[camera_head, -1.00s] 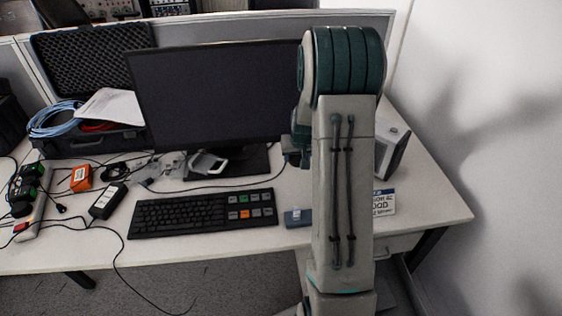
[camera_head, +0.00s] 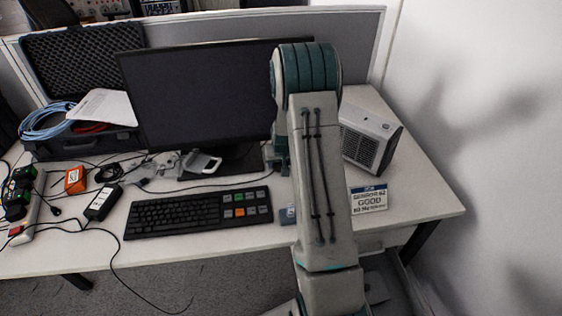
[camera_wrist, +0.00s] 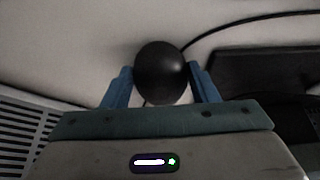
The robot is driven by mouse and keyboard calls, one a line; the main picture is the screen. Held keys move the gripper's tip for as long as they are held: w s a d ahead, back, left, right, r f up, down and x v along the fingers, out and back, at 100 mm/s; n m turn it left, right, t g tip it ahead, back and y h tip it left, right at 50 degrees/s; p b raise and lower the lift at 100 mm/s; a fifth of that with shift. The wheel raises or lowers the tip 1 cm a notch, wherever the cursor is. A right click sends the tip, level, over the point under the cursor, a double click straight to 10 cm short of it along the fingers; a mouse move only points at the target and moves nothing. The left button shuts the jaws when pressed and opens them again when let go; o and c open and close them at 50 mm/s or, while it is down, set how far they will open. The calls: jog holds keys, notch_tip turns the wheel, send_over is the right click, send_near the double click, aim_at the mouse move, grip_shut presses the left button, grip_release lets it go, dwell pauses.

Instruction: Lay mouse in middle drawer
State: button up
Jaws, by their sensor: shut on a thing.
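The mouse (camera_wrist: 161,72) is a dark rounded shape in the wrist view, between the two blue fingers of my gripper (camera_wrist: 162,82). The fingers touch it on both sides and are shut on it. A black cable runs from behind it to the upper right. In the head view my arm hides the gripper and the mouse. The drawer unit (camera_head: 398,237) shows only in part below the desk's front edge, behind my arm. I cannot tell which drawer is the middle one or whether any is open.
On the desk (camera_head: 425,200) stand a monitor (camera_head: 200,95), a keyboard (camera_head: 170,214), a grey heater-like box (camera_head: 372,140) and a small sign (camera_head: 369,199). Cables and adapters crowd the left side. A white wall (camera_head: 490,120) stands at the right.

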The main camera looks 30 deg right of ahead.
jog(key=shift+f, duration=0.25)
jog(key=o, duration=1)
jog(key=shift+r, duration=0.1)
jog(key=shift+r, duration=0.15)
